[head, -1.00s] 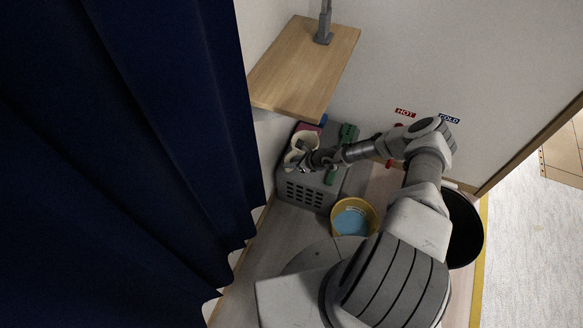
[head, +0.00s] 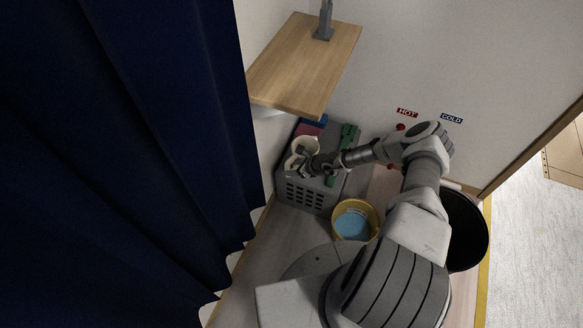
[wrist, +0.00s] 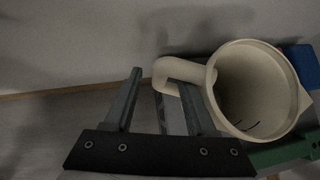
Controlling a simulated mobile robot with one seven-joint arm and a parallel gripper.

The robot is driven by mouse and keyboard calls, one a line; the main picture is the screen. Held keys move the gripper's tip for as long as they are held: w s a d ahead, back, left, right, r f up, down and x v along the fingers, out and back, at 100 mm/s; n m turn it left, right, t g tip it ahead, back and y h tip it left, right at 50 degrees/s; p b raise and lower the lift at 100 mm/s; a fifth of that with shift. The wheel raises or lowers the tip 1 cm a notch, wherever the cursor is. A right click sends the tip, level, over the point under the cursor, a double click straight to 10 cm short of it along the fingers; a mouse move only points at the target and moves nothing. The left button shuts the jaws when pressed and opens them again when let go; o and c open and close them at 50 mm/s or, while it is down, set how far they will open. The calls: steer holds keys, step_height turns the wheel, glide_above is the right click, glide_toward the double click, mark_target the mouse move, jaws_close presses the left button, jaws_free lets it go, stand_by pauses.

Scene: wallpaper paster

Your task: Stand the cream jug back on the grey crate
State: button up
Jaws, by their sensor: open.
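The cream jug (head: 303,144) is at the left end of the grey crate (head: 308,196), in the corner below the wooden shelf. In the wrist view the jug (wrist: 262,88) shows its open mouth toward the camera, with its handle (wrist: 178,70) on the left. My gripper (head: 304,160) is at the jug's near side. In the wrist view my gripper (wrist: 160,82) is open, its fingertips close to the handle and one finger beside the jug's wall. I cannot tell whether they touch. The jug's base is hidden.
A green object (head: 348,136) and blue (head: 314,122) and pink (head: 308,129) items lie on the crate around the jug. A yellow bucket (head: 371,216) stands in front, a black bin (head: 465,230) at right. A wooden shelf (head: 305,62) overhangs; a dark blue curtain (head: 130,150) hangs left.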

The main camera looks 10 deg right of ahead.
steer(key=p+v, duration=0.6)
steer(key=v, duration=0.6)
steer(key=shift+p, duration=0.4)
steer(key=shift+r, duration=0.15)
